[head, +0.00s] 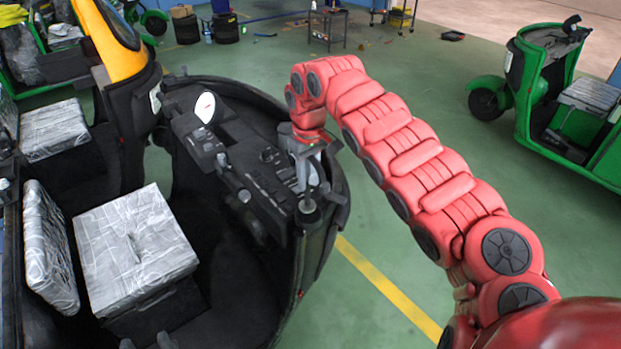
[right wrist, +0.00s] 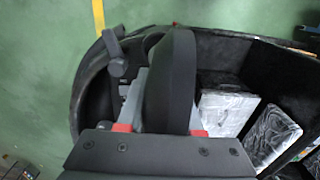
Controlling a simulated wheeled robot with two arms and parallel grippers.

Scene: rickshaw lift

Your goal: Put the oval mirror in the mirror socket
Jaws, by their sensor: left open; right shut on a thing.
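My right gripper (head: 308,186) is above the right end of the black rickshaw dashboard. It is shut on a dark rounded thing, which I take as the oval mirror (right wrist: 168,85), seen nearly edge-on in the right wrist view. Its mirror face is not visible there. A dark fitting with a stem (right wrist: 116,66) stands just left of it, apart from it in the picture. I cannot tell the mirror socket apart from the dark parts below the gripper. My left gripper (head: 146,343) shows only as two dark, spaced fingertips at the bottom edge of the head view, apparently empty.
A pale oval mirror (head: 205,107) stands at the dashboard's far left end. The black dashboard (head: 245,170) lies in front of a plastic-wrapped seat (head: 137,245). A green rickshaw (head: 570,100) stands at right. Green floor (head: 405,235) is free beside the cab.

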